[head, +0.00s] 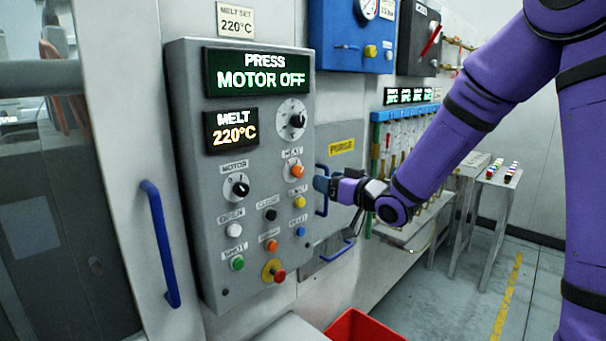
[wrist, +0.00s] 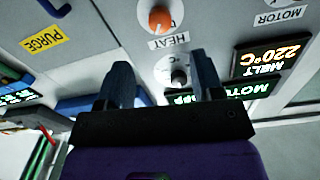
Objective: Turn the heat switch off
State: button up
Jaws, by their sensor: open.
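The heat switch (head: 297,171) is an orange knob under a HEAT label on the grey control panel (head: 190,150). It also shows in the wrist view, upside down, as an orange knob (wrist: 160,18) at the top. My gripper (head: 320,183) is just right of the panel in the head view, close to the heat switch but apart from it. In the wrist view my gripper (wrist: 163,68) has its two fingers spread and empty. The switch appears beyond the fingertips. Its exact pointer position is hard to tell.
The panel displays read PRESS MOTOR OFF (head: 258,72) and MELT 220°C (head: 231,130). The motor knob (head: 236,187) is left of the heat switch, a dial (head: 292,120) above, several buttons below. A blue handle (head: 322,190) stands right of the panel, by my gripper.

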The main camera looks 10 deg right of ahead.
aim_at(300, 173)
jog(key=x, duration=0.9)
jog(key=shift+w+a, duration=0.1)
jog(key=shift+w, duration=0.05)
jog(key=c, duration=0.9)
jog(key=shift+n, duration=0.4)
jog(key=n, duration=0.2)
jog(key=shift+n, duration=0.4)
jog(key=n, duration=0.3)
jog(key=shift+n, duration=0.3)
jog(key=n, duration=0.7)
jog(key=shift+f+y, duration=0.1)
jog(key=shift+y, duration=0.2)
